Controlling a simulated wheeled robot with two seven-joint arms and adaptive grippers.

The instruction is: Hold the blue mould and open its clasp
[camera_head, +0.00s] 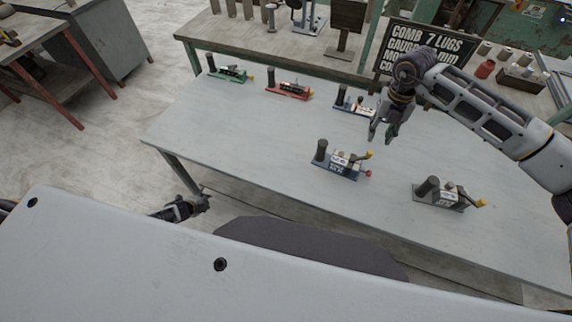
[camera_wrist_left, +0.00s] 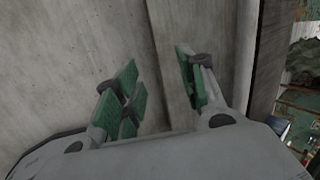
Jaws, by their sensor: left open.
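The blue mould (camera_head: 336,172) stands on the near middle of the grey table, with a dark upright cylinder, a pale block, a yellow-tipped lever and a red tip at its right end. Another blue-based mould (camera_head: 352,111) stands farther back, partly behind my right gripper. My right gripper (camera_head: 383,138) hangs above the table, beyond and to the right of the nearer blue mould, with its fingers apart and empty. My left gripper (camera_head: 200,204) is low at the table's near left side, away from the moulds. In the left wrist view its green-padded fingers (camera_wrist_left: 162,92) are open and empty.
A green mould (camera_head: 228,74), a red mould (camera_head: 288,91) and a grey mould (camera_head: 438,197) share the table (camera_head: 235,125). The table's left part is clear. A lettered sign (camera_head: 420,50) and a back bench (camera_head: 240,30) stand behind.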

